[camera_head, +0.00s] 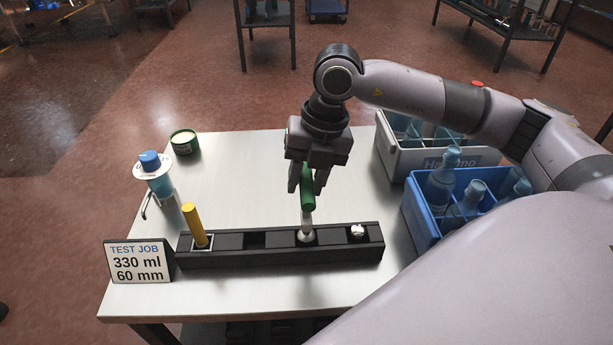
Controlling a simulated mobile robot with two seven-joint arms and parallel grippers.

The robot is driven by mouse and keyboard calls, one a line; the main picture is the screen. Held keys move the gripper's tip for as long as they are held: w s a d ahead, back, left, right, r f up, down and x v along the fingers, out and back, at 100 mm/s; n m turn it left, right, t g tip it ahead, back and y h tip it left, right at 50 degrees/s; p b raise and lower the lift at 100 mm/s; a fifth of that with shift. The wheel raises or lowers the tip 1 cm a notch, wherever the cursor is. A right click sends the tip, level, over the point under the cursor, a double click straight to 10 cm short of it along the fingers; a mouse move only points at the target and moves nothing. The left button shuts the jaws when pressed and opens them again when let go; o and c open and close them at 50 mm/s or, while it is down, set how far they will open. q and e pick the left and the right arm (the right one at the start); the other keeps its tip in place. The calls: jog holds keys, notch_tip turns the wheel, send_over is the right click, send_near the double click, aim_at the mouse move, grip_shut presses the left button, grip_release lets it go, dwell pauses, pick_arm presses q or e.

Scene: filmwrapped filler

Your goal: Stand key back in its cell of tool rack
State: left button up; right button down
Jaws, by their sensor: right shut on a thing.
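My right gripper (307,184) is shut on the green handle of the key (308,196), above the black tool rack (280,257). The key is close to upright, with a pale lower shaft. Its lower end is at a pale round piece in the rack's third cell from the left; I cannot tell how deep it sits. A yellow tool (194,226) stands tilted in the leftmost cell. The second cell (255,240) looks empty and dark. A small white round piece (357,231) is in the rightmost cell. My left gripper is not in view.
A sign (139,262) reading "TEST JOB 330 ml 60 mm" stands left of the rack. A blue crate (421,213) and a grey crate (398,163) hold bottles at right. The table's (235,175) middle is clear.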

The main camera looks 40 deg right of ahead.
jog(key=shift+d+b+x, duration=0.2)
jog(key=shift+b+x, duration=0.7)
jog(key=shift+x, duration=0.25)
jog(key=c, duration=0.7)
grip_release()
jog(key=shift+s, duration=0.1)
jog(key=shift+r, duration=0.2)
jog(key=p+v, duration=0.1)
jog(key=v, duration=0.5)
jog(key=shift+d+r, duration=0.1)
jog(key=shift+r, duration=0.25)
jog(key=shift+s, duration=0.1)
